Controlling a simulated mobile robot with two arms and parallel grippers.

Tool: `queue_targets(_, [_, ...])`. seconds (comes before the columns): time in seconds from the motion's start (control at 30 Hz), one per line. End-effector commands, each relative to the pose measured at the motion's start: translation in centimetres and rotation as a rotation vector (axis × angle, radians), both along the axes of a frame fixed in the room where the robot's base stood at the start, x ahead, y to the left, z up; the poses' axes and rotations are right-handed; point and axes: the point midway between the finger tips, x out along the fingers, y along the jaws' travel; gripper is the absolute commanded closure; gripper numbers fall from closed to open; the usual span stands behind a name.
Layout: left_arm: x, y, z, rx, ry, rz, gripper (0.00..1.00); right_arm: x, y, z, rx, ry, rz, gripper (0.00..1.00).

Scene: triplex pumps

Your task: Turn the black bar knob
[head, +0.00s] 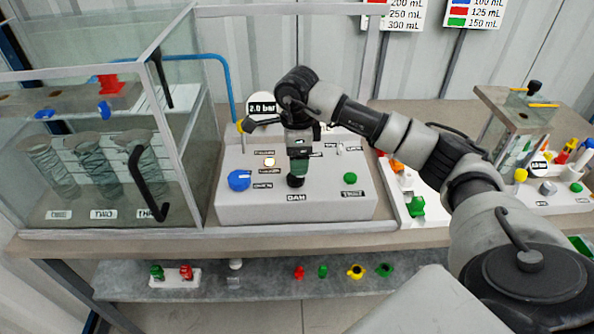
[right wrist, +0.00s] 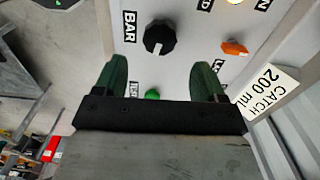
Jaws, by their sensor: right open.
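The black bar knob (head: 295,181) sits on the sloped front of the grey control box (head: 340,206), above a label that reads BAR. In the right wrist view the knob (right wrist: 159,37) shows whole, with the BAR label beside it. My right gripper (head: 299,168) points down at the panel over the knob. In the right wrist view its two green fingers (right wrist: 160,65) stand apart with nothing between them. The knob shows beyond the fingertips, roughly centred between them, and they do not appear to touch it. My left gripper is not in view.
On the panel are a blue knob (head: 239,180), a lit button (head: 269,162) and a green button (head: 350,178). A gauge reading 2.0 bar (head: 261,106) stands behind. A glass enclosure (head: 190,150) with a black handle stands close on the left. A white tray (head: 400,205) lies right.

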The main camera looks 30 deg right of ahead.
Motion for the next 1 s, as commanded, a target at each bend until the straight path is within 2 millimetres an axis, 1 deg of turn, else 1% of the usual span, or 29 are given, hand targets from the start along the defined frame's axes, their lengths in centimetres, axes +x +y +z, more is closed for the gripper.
queue_targets(0.03, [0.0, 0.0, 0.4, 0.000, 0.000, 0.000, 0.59, -0.1, 0.0, -1.0, 0.000, 0.006, -0.001, 0.29])
queue_targets(0.1, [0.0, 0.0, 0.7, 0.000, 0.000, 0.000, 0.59, -0.1, 0.1, -2.3, 0.002, 0.005, 0.000, 0.29])
queue_targets(0.2, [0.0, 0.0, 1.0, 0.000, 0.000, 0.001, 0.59, -0.1, 0.1, -3.8, 0.002, 0.004, 0.001, 0.29])
queue_targets(0.3, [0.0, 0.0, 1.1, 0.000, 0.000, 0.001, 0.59, 0.0, 0.1, -4.9, 0.002, 0.001, 0.001, 0.29])
queue_targets(0.47, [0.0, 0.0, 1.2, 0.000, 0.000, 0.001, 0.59, 0.0, 0.1, -5.7, 0.001, 0.000, 0.001, 0.29])
queue_targets(0.7, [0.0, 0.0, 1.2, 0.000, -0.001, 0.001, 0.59, 0.0, 0.1, -5.8, 0.002, -0.001, 0.001, 0.29])
queue_targets(0.77, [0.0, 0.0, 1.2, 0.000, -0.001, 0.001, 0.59, 0.0, 0.1, -5.8, 0.002, -0.001, 0.001, 0.37])
queue_targets(1.0, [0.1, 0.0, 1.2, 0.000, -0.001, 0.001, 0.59, 0.0, 0.1, -5.8, 0.002, -0.001, 0.001, 0.73])
